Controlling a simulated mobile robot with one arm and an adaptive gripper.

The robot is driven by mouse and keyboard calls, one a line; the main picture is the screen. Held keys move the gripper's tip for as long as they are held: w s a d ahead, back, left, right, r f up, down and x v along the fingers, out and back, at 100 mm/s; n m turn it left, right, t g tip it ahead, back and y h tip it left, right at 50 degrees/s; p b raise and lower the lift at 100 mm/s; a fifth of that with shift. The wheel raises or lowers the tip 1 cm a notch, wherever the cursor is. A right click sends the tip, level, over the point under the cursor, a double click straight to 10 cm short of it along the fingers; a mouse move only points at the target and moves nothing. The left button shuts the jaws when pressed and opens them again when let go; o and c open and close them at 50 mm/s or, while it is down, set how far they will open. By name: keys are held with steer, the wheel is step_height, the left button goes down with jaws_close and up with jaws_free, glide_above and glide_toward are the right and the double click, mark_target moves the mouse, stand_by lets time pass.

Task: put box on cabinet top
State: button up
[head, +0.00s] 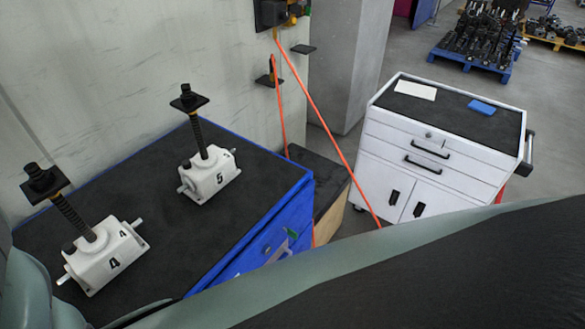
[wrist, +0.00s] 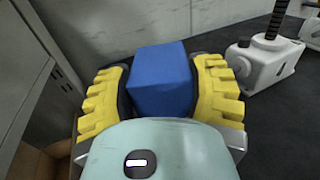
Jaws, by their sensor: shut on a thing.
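In the wrist view a plain blue box (wrist: 160,78) sits between the yellow ribbed fingers of my gripper (wrist: 162,92), which is shut on it. The dark top of a blue cabinet (wrist: 282,112) lies to the right of the gripper, with a white screw jack on it. I cannot tell whether the box touches that top. In the head view the blue cabinet (head: 160,160) stands at the left against the wall. My gripper and the held box are out of sight there; my arm covers the bottom of the picture.
Two white screw jacks, numbered 4 (head: 103,258) and 5 (head: 209,176), stand on the blue cabinet's top. A white drawer cabinet (head: 440,135) at the right bears a white sheet (head: 408,90) and a small blue object (head: 482,107). An orange cable (head: 325,130) hangs between the cabinets.

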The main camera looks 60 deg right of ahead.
steer(key=o, duration=1.4)
steer(key=shift+f, duration=0.1)
steer(key=shift+c, duration=0.2)
steer(key=b+v, duration=0.3)
steer(key=v, duration=0.9)
